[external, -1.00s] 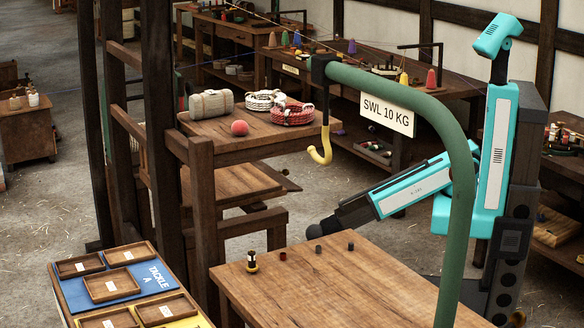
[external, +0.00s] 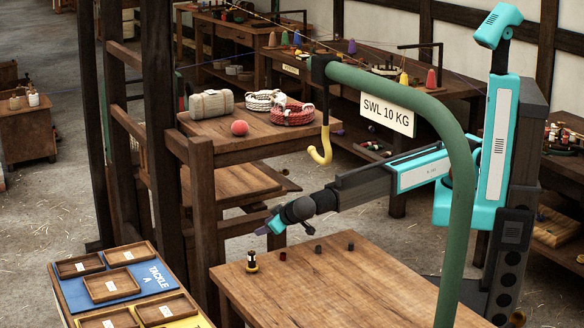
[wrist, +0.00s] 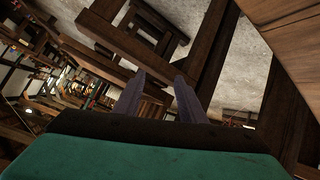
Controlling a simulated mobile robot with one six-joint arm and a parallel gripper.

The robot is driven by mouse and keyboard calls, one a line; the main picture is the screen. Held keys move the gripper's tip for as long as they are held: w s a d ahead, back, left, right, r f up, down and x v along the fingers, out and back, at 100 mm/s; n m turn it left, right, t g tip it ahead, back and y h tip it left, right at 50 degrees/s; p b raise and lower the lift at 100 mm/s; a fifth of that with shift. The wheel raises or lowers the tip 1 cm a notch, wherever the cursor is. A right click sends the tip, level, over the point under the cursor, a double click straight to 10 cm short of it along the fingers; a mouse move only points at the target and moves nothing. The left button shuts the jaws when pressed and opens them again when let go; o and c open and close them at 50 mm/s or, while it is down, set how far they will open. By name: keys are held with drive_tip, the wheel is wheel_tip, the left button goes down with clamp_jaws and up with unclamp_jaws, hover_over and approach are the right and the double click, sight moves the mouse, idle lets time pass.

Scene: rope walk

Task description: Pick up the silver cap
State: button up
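Several small things stand in a row along the back edge of the front wooden table (external: 350,285): a small dark bottle with a pale band (external: 251,262), a dark red piece (external: 283,255), a dark piece (external: 318,248) and a dark grey piece (external: 350,246). They are too small and dark to tell which is the silver cap. My gripper (external: 262,230) hangs in the air above and behind the row, near the bottle end. In the wrist view its two fingers (wrist: 160,82) stand apart with nothing between them. No cap shows there.
A green hoist post (external: 463,200) with a yellow hook (external: 320,152) stands in front of my arm. Dark timber posts (external: 160,120) rise at left. Labelled trays (external: 112,284) lie front left. The front table's middle and right are clear.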

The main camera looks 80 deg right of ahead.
sight(323, 255)
drive_tip(key=s+a+r+m+t, duration=0.1)
drive_tip(key=s+a+r, duration=0.1)
drive_tip(key=a+r, duration=0.25)
drive_tip(key=shift+m+t, duration=0.4)
drive_tip(key=shift+m, duration=0.1)
drive_tip(key=s+a+p, duration=0.1)
drive_tip(key=s+a, duration=0.1)
drive_tip(key=s, duration=0.3)
drive_tip(key=s+a, duration=0.3)
drive_tip(key=s, duration=0.2)
drive_tip(key=s+a+p, duration=0.1)
drive_tip(key=s+a, duration=0.2)
drive_tip(key=s, duration=0.2)
drive_tip(key=shift+s+a+p, duration=0.1)
drive_tip(key=shift+s+p, duration=0.2)
drive_tip(key=shift+s, duration=0.05)
drive_tip(key=shift+m+t, duration=0.6)
drive_tip(key=s+a, duration=0.1)
drive_tip(key=s, duration=0.4)
drive_tip(key=s+a+p, duration=0.1)
drive_tip(key=s, duration=0.4)
drive_tip(key=s+a+r, duration=0.1)
drive_tip(key=s+a, duration=0.1)
drive_tip(key=s, duration=0.3)
drive_tip(key=shift+s+a+p, duration=0.1)
drive_tip(key=shift+s+p, duration=0.1)
drive_tip(key=shift+p, duration=0.15)
